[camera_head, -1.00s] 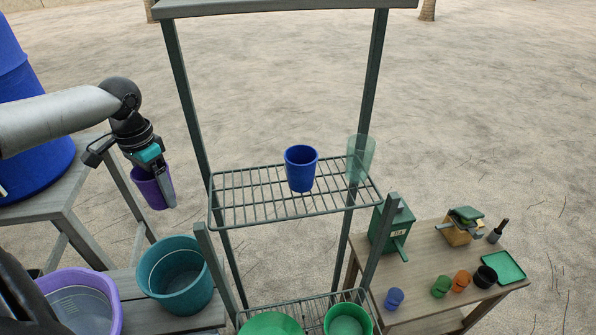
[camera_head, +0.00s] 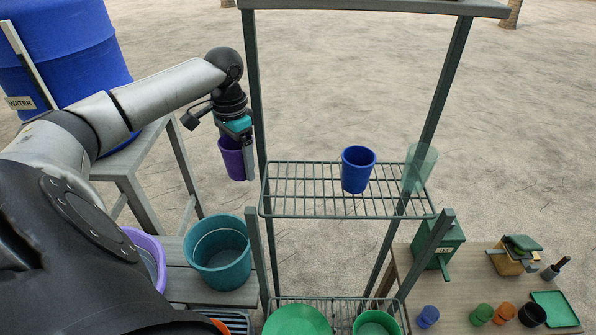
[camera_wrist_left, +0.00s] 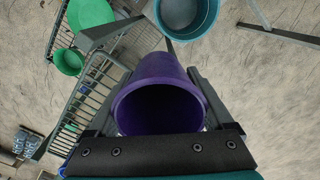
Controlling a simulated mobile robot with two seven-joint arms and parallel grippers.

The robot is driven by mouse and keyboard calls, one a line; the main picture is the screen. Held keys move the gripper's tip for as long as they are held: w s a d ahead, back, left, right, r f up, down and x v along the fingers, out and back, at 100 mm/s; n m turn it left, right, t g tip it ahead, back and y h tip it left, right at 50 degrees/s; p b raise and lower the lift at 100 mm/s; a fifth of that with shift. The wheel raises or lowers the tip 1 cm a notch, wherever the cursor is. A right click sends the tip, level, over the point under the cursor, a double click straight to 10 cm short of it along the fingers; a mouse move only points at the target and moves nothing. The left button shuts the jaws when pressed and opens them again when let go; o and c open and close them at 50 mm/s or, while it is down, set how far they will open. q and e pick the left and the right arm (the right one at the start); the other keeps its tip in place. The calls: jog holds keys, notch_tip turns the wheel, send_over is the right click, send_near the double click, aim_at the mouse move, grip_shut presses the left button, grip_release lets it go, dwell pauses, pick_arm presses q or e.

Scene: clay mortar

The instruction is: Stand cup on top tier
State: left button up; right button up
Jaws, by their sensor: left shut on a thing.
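A purple cup (camera_head: 231,157) is held upright in my left gripper (camera_head: 240,165), which is shut on it. In the left wrist view the cup (camera_wrist_left: 165,85) sits between the two fingers, its dark opening facing the camera. The cup hangs in the air just left of the rack's upper wire tier (camera_head: 310,212), about level with it. A blue cup (camera_head: 357,172) stands on that tier, and a translucent green cup (camera_head: 419,168) stands near its right end. My right gripper is not in view.
A rack post (camera_head: 256,95) rises right beside the held cup. The tier's left part is bare. Below are a teal bucket (camera_head: 220,258) and green bowls (camera_head: 297,322). A blue water barrel (camera_head: 65,50) stands left. A table (camera_head: 455,285) with small cups is at right.

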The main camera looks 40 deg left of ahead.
pick_arm(q)
send_over(297, 186)
jog(key=shift+w, duration=0.15)
jog(key=shift+f, duration=1.7)
jog(key=shift+f, duration=0.1)
jog(key=o, duration=1.1)
notch_tip(297, 186, up, 8)
jog(key=shift+f+b, duration=0.15)
jog(key=shift+b, duration=0.2)
